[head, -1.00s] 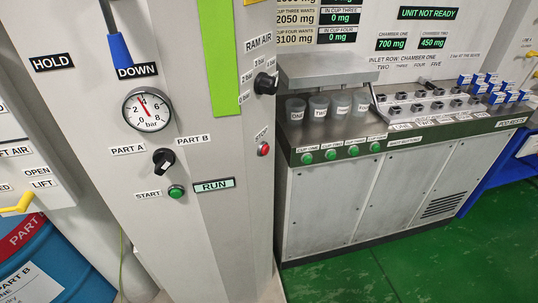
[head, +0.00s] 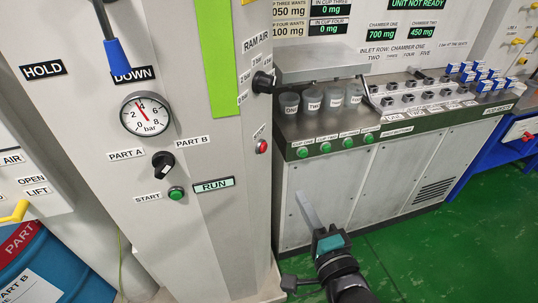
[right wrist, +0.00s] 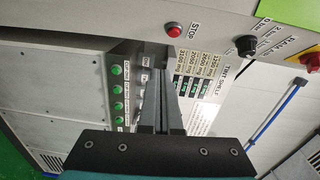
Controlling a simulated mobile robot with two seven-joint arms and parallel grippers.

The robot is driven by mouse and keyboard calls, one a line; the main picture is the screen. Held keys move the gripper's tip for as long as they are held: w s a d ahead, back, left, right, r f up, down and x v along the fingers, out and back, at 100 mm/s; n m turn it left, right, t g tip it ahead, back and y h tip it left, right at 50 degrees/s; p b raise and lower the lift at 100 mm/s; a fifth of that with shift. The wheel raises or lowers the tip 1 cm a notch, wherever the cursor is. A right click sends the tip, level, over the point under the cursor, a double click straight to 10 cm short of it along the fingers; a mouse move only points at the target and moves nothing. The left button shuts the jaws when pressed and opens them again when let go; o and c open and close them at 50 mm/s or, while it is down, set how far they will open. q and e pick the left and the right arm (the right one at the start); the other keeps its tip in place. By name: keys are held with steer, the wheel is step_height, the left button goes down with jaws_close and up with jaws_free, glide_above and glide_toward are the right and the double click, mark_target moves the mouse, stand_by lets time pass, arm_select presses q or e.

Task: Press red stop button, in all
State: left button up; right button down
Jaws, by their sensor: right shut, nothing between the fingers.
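The red stop button (head: 261,146) sits on the right-hand side face of the tall grey cabinet (head: 150,195) in the head view. In the right wrist view the red button (right wrist: 174,28) is near the top, beside a label reading STOP. My right gripper (head: 302,194) is in the lower middle of the head view, below and to the right of the button and apart from it. Its fingers (right wrist: 163,82) are shut and empty in the right wrist view, pointing toward the panels. My left gripper is not in view.
Near the button are a green start button (head: 176,193), a black selector (head: 163,164) and a ram air knob (head: 263,82). Green cup buttons (head: 325,147) line the bench (head: 400,170) at right. The green floor (head: 440,265) is open in front of the bench.

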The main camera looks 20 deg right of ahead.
steer(key=shift+d+r+m, duration=0.1)
steer(key=shift+r+m, duration=0.2)
steer(key=shift+r, duration=0.6)
steer(key=b, duration=0.1)
glide_toward(263, 147)
steer(key=w+d+f, duration=0.1)
steer(key=w+d, duration=0.3)
steer(key=w, duration=0.1)
steer(key=w+a, duration=0.2)
steer(key=a, duration=0.1)
steer(key=shift+f, duration=0.1)
steer(key=shift+w, duration=0.1)
